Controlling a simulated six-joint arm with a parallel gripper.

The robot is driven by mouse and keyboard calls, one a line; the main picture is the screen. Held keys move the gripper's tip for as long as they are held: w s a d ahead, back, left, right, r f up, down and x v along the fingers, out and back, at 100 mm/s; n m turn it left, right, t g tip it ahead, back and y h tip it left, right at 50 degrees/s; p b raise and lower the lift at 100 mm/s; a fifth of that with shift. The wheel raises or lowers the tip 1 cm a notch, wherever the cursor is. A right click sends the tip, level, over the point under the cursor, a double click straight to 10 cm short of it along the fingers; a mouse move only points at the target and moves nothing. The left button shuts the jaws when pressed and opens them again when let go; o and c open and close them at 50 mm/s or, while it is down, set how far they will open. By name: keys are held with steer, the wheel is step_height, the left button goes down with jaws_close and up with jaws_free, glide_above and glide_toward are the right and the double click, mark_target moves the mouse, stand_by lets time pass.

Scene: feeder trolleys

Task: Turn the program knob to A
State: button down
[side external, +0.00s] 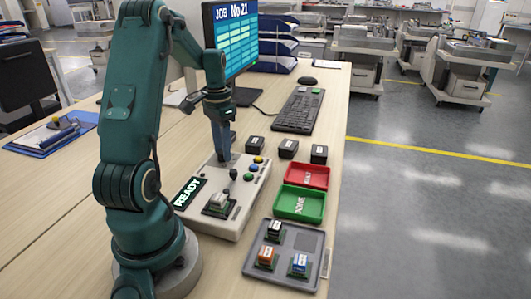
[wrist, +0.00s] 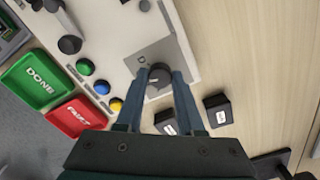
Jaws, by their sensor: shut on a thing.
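The program knob (wrist: 158,79) is a dark round knob on a grey plate (wrist: 134,55) of the white control box (side external: 235,222). A letter that looks like D shows on the plate beside it; the other letters are hidden or too small to read. My gripper (wrist: 160,82) points down at the plate with one blue finger on each side of the knob, shut on it. In the side view my gripper (side external: 225,155) stands at the far end of the box and hides the knob. I cannot tell where the knob's pointer is.
Yellow (side external: 258,159), blue (side external: 254,168) and green (side external: 249,177) buttons and a black lever (side external: 233,174) are close by. A READY display (side external: 189,192) is lit. Small black boxes (side external: 288,148), red (side external: 318,178) and green (side external: 287,203) trays and a grey tray (side external: 306,241) stand alongside.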

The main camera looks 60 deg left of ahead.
steer(key=n, duration=0.3)
steer(key=shift+n, duration=0.4)
steer(key=n, duration=0.3)
steer(key=shift+n, duration=0.4)
steer(key=n, duration=0.4)
steer(key=shift+r, duration=0.1)
steer(key=shift+n, duration=1.8)
steer(key=c, duration=0.5)
jaws_free()
steer(key=shift+r, duration=2.55)
